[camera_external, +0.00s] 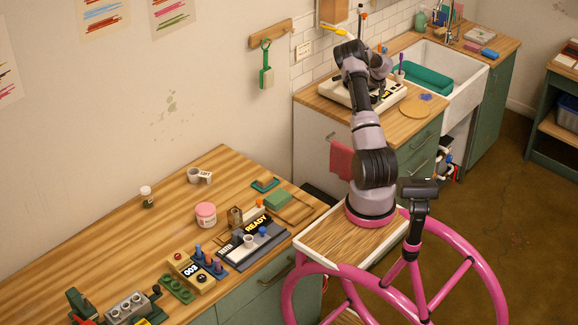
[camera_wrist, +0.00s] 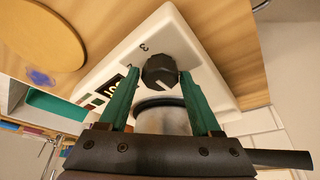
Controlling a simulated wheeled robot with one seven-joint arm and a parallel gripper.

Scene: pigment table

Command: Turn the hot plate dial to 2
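The white hot plate (camera_external: 340,93) stands on the wooden counter by the sink, partly hidden by my arm. It fills the middle of the wrist view (camera_wrist: 195,50). Its black round dial (camera_wrist: 160,70) shows there, with a pale mark on its lower side. Gaps show between fingers and dial; contact cannot be told. A grey metallic cylinder (camera_wrist: 162,118) shows between the fingers nearer the palm.
A dark display with pale letters (camera_wrist: 113,87) sits on the plate beside the left finger. A round wooden board (camera_external: 415,108) lies right of the hot plate. The sink (camera_external: 458,75) holds a green tub (camera_external: 422,77). The pigment table (camera_external: 90,265) at left carries several items.

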